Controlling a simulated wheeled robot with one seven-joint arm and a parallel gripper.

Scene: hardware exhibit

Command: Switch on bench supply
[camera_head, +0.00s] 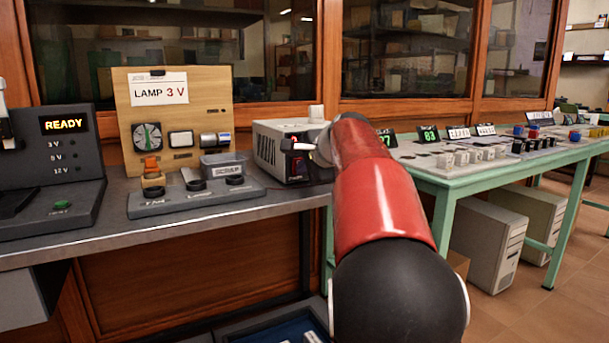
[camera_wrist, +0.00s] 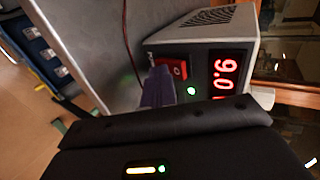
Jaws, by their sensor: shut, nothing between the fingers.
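The bench supply (camera_head: 268,147) is a pale box with a dark front and a vented side, standing at the right end of the grey bench in the head view. In the wrist view the bench supply (camera_wrist: 190,45) shows a red rocker switch (camera_wrist: 180,68), a lit green light (camera_wrist: 191,90) and a lit red display (camera_wrist: 224,76) that appears to read 9.0 sideways. My gripper (camera_wrist: 158,74) is shut and empty, its tips right beside the switch. Whether they touch it I cannot tell. In the head view my gripper (camera_head: 306,147) is at the supply's front, partly hiding it.
A wooden panel (camera_head: 210,95) labelled LAMP 3 V stands left of the supply, with a clear bin (camera_head: 223,165) before it. A dark console (camera_head: 75,150) at far left reads READY. A green table (camera_head: 440,180) with many small parts stands right, behind my arm.

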